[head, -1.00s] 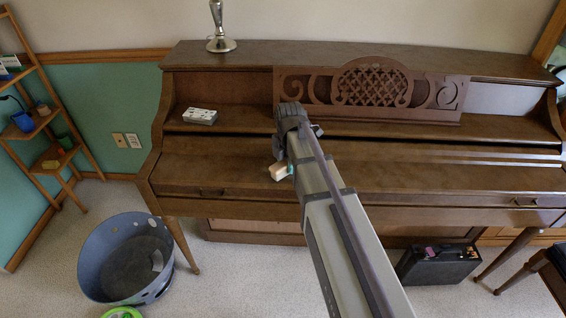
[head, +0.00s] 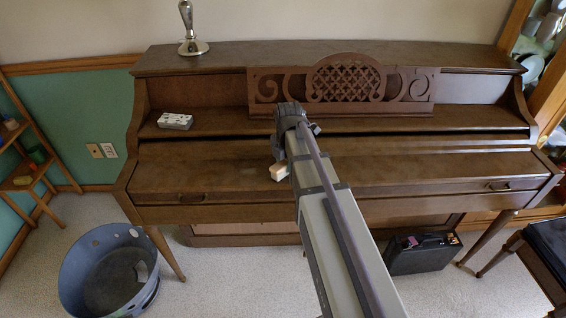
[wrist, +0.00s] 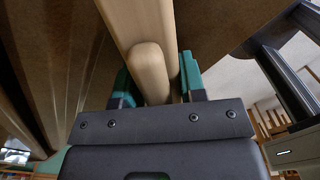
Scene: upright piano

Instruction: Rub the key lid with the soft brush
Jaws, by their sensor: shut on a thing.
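The key lid (head: 215,172) is the closed brown wooden front of the upright piano, above its drawer-like front rail. My gripper (wrist: 155,88), with teal fingers, is shut on the pale wooden soft brush (wrist: 150,75) in the wrist view. In the head view a pale end of the brush (head: 279,172) shows beside my arm, over the key lid. The bristles are hidden, and I cannot tell whether the brush touches the lid. My arm covers part of the lid's middle.
A white box-like item (head: 175,121) sits on the piano's ledge. A silver lamp base (head: 193,46) stands on top. A carved music stand (head: 345,85) rises behind my arm. A blue-grey bin (head: 108,270) and a black case (head: 423,252) are on the floor.

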